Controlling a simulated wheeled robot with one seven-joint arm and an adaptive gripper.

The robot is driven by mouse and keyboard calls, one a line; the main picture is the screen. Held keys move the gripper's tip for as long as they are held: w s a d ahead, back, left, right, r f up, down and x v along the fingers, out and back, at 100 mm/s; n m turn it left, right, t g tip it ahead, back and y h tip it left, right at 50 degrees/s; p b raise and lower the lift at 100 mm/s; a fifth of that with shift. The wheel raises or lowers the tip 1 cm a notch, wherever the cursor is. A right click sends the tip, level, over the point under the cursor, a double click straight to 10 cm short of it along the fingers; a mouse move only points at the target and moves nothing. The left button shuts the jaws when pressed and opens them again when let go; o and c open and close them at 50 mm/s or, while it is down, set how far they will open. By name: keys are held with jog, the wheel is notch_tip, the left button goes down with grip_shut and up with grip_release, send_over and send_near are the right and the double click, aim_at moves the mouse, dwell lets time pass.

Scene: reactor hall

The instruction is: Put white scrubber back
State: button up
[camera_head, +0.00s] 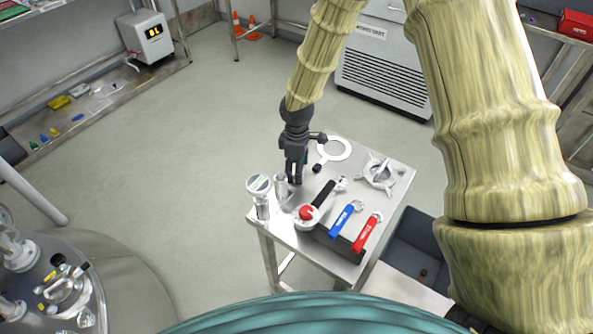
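I cannot make out for certain which thing is the white scrubber. A white ring-shaped piece with a black handle (347,146) lies at the back of the small metal table (380,151). My gripper (295,181) is dark and points down over the table's left part, beside a small silver upright piece (281,188). Its fingers look close together, but whether they hold anything is too small to tell. A white-topped gauge (259,186) stands at the table's left corner.
Handles in black (323,193), blue (341,220) and red (367,232) crowd the table's front. A silver star-shaped wheel (380,173) sits at right. A grey bin (408,257) stands right of the table. Open floor (190,150) lies left.

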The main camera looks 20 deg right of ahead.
notch_tip(320, 180, up, 11)
jog(key=b, duration=0.1)
jog(key=shift+f, duration=0.2)
jog(key=shift+c, duration=0.4)
dwell(0.3)
